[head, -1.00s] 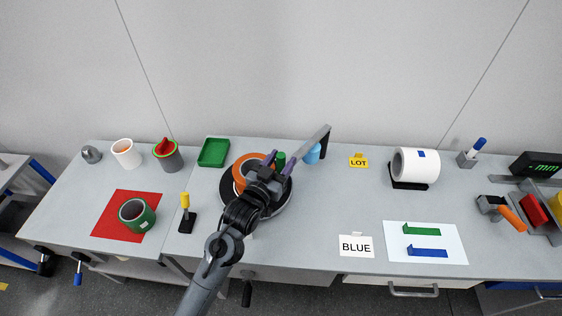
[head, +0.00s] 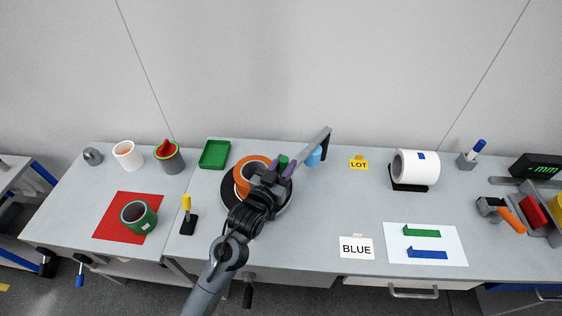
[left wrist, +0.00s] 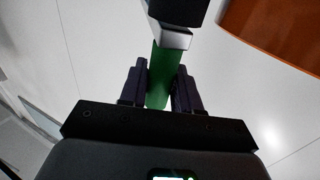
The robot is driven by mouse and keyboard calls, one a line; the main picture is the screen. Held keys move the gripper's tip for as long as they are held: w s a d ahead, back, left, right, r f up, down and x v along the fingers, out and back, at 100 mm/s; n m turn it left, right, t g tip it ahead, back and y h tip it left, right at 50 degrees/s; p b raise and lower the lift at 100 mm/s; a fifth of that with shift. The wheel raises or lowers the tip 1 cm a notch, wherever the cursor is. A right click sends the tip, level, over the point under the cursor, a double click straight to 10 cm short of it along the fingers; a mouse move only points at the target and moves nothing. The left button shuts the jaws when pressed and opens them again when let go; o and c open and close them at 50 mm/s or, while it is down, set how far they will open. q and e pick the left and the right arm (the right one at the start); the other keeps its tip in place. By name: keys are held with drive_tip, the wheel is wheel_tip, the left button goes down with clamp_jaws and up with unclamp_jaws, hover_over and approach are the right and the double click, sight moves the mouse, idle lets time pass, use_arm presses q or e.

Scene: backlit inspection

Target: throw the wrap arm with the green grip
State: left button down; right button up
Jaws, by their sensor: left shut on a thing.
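The green grip (head: 283,161) shows as a small green piece at the right of the orange ring (head: 242,181) on the black round turntable. My left gripper (head: 281,168) is over the ring's right side, its purple fingers at the grip. In the left wrist view the green grip (left wrist: 160,75) stands between the two fingers, and the gripper is shut on it. A grey metal end (left wrist: 170,38) and a black block show beyond it. A grey bar (head: 312,143) slants up right from the grip; the join is hidden. My right gripper is not in view.
A light blue roll (head: 313,156) stands beside the grey bar. A green tray (head: 214,154) is behind left, and a yellow-knobbed lever (head: 187,212) is left of the turntable. The table between turntable and BLUE card (head: 356,247) is clear.

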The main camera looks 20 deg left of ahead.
use_arm(q)
drive_tip(key=shift+s+d+r+p, duration=0.1)
drive_tip(key=shift+s+d+p, duration=0.05)
drive_tip(key=shift+d, duration=0.3)
drive_tip(key=shift+s+d+r+p, duration=0.1)
drive_tip(key=shift+s+d+p, duration=0.05)
drive_tip(key=shift+d, duration=0.3)
drive_tip(key=shift+d+f, duration=0.2)
drive_tip(key=shift+d, duration=0.15)
drive_tip(key=c, duration=1.2)
unclamp_jaws()
drive_tip(key=shift+a, duration=0.1)
drive_tip(key=shift+o, duration=1.3)
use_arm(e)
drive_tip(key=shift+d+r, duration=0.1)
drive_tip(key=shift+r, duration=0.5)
use_arm(q)
drive_tip(key=s+a+p, duration=0.1)
drive_tip(key=s, duration=0.9)
drive_tip(key=shift+s+a, duration=0.15)
drive_tip(key=shift+s, duration=0.2)
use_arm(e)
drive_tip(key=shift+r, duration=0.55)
